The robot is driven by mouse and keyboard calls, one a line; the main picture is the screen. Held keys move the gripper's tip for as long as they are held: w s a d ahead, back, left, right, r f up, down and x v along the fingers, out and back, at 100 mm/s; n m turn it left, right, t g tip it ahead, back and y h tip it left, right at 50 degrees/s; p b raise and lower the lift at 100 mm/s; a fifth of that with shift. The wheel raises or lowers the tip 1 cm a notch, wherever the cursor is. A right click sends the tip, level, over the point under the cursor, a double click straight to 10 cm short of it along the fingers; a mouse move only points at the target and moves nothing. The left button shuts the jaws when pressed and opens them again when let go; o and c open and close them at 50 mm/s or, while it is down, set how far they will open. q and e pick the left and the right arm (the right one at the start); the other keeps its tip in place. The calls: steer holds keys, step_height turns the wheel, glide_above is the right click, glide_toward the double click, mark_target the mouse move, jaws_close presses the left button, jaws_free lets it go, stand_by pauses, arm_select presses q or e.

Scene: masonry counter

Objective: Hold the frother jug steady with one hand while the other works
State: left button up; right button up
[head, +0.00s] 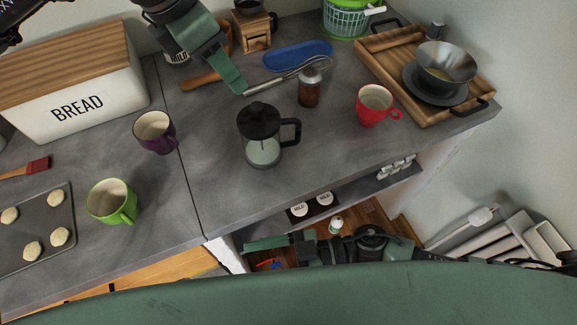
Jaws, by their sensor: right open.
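The frother jug (263,150), with a clear glass body, black lid and black handle, stands upright on the grey counter right of the seam. Its handle points right. My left gripper (238,88) reaches down from the top, above and behind the jug and apart from it. Its fingers overlap in this view, so its opening is hidden. My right gripper (262,243) is open, low in front of the counter's front edge, apart from the jug; nothing shows between its fingers.
A purple mug (155,132) and a green mug (112,202) stand left of the jug. A brown-filled shaker jar (310,90), whisk (284,78) and red mug (376,105) are behind and right. A wooden tray (385,50) holds a bowl. Counter in front of the jug is clear.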

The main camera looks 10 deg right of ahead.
steer(key=w+a+r+t+y, duration=0.25)
steer(key=w+r+t, duration=0.35)
steer(key=r, duration=0.5)
steer(key=w+d+r+m+t+h, duration=0.5)
steer(key=w+d+r+t, duration=0.2)
steer(key=w+t, duration=0.25)
steer(key=m+h, duration=0.4)
steer(key=h, duration=0.1)
glide_toward(273, 153)
steer(key=shift+y, duration=0.25)
steer(key=x, duration=0.5)
steer(key=shift+w, duration=0.1)
steer(key=shift+w+f, duration=0.2)
steer(key=x, duration=0.7)
steer(key=shift+w, duration=0.15)
